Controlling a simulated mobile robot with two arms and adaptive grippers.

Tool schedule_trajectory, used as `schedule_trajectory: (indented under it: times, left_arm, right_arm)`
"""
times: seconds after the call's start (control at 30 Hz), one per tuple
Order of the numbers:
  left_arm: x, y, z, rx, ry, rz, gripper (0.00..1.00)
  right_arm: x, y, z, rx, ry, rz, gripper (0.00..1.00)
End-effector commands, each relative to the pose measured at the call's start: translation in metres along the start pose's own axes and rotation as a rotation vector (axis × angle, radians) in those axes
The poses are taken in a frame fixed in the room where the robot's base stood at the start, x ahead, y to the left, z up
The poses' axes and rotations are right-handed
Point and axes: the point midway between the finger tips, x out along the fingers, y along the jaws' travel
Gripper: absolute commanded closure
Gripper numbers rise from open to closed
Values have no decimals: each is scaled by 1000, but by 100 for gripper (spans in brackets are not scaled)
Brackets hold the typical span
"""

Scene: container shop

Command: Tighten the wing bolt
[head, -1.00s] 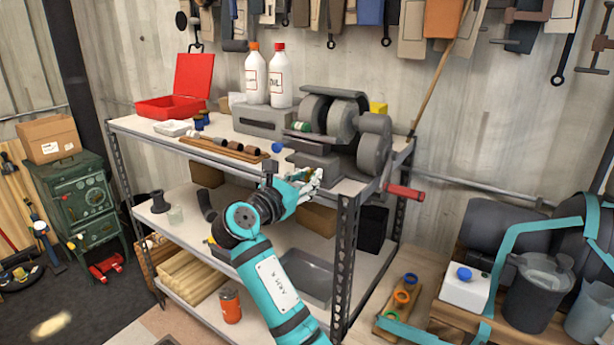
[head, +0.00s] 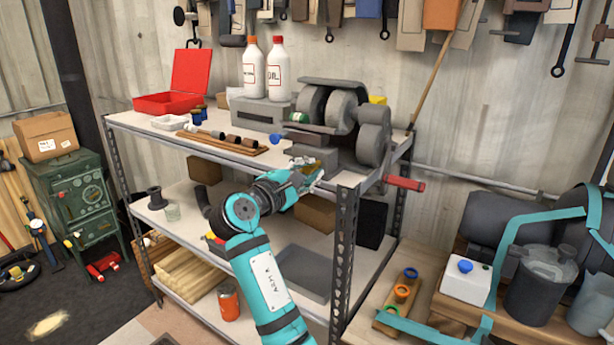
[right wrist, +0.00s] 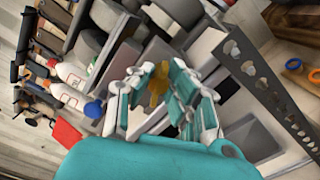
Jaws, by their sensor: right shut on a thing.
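The wing bolt (right wrist: 158,82) is a small brass-yellow piece in the right wrist view, at the front of the grey grinder machine (head: 312,157). My right gripper (right wrist: 162,92) is shut on it, with fingers on both sides. In the head view, the right gripper (head: 306,174) is at the machine's low front block, by the shelf's front edge. The fingers hide most of the bolt there, and its thread cannot be seen. My left gripper is not in view.
The grinder's red crank handle (head: 404,183) sticks out to the right. A blue cup (head: 275,140) and a wooden board with dark cylinders (head: 228,142) lie left of the gripper. Two white bottles (head: 277,70) stand behind. The perforated shelf post (head: 344,250) is close on the right.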

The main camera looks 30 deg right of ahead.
Motion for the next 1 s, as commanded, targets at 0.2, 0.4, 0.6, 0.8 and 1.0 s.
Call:
schedule_trajectory:
  times: [0.2, 0.4, 0.6, 0.8, 1.0]
  left_arm:
    - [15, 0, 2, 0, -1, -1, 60]
    - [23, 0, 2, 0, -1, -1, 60]
    - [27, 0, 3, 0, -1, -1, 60]
    - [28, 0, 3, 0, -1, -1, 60]
    - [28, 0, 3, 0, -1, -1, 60]
  right_arm:
    - [0, -2, 0, 176, -1, 2, 100]
    - [1, -2, 0, 292, -1, 3, 100]
    - [1, -1, 0, 359, -1, 4, 100]
    - [1, 0, 1, 385, 0, 5, 100]
    - [1, 1, 1, 388, 0, 5, 100]
